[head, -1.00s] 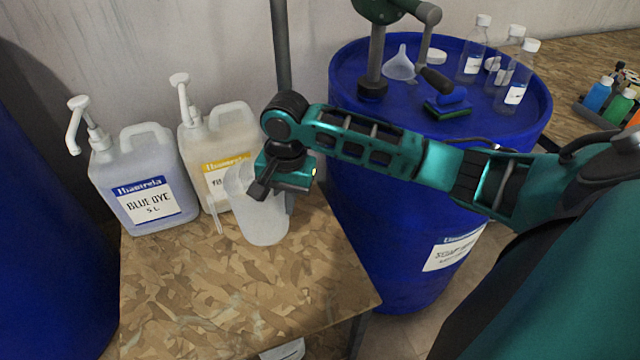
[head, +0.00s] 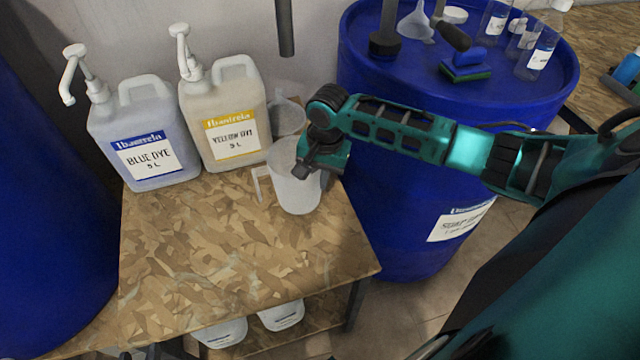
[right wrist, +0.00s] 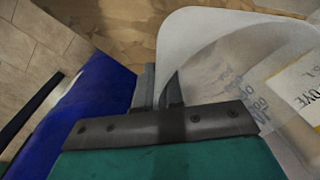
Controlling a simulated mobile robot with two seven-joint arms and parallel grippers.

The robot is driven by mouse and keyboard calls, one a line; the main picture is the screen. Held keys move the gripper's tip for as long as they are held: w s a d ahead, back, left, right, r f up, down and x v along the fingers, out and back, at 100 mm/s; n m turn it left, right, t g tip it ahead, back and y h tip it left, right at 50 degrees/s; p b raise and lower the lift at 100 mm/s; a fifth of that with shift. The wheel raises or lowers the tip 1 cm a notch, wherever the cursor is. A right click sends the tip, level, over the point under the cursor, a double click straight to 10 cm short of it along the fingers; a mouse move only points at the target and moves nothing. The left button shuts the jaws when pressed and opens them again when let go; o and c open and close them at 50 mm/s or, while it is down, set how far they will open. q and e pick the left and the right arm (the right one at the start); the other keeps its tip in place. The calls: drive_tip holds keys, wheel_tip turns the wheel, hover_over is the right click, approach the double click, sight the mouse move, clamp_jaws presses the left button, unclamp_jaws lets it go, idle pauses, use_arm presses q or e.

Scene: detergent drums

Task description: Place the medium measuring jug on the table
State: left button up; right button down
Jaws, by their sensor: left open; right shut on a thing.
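A translucent white measuring jug (head: 294,184) is upright at the back right of the wooden table (head: 230,250). My right gripper (head: 308,166) is shut on its rim from the right. I cannot tell whether the jug's base touches the tabletop. In the right wrist view, the jug (right wrist: 205,38) shows its pale rim beside the fingers (right wrist: 160,90), with blurred markings on its wall. Another translucent vessel (head: 286,116) stands just behind it, partly hidden. My left gripper is not in view.
Blue dye (head: 150,150) and yellow dye (head: 225,120) canisters stand along the table's back. The table's front and middle are clear. A blue drum (head: 400,210) stands close on the right, with bottles and a funnel on top. White containers (head: 282,315) sit on a lower shelf.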

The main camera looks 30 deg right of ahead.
drive_tip(key=shift+f, duration=1.25)
drive_tip(key=shift+r, duration=0.1)
use_arm(q)
drive_tip(key=shift+w+d+r, duration=0.3)
drive_tip(key=shift+w+d, duration=0.05)
use_arm(e)
drive_tip(key=c, duration=1.3)
unclamp_jaws()
use_arm(q)
drive_tip(key=shift+s+a+f, duration=0.1)
drive_tip(key=shift+a+f, duration=0.05)
drive_tip(key=shift+f, duration=0.05)
use_arm(e)
drive_tip(key=shift+o, duration=0.2)
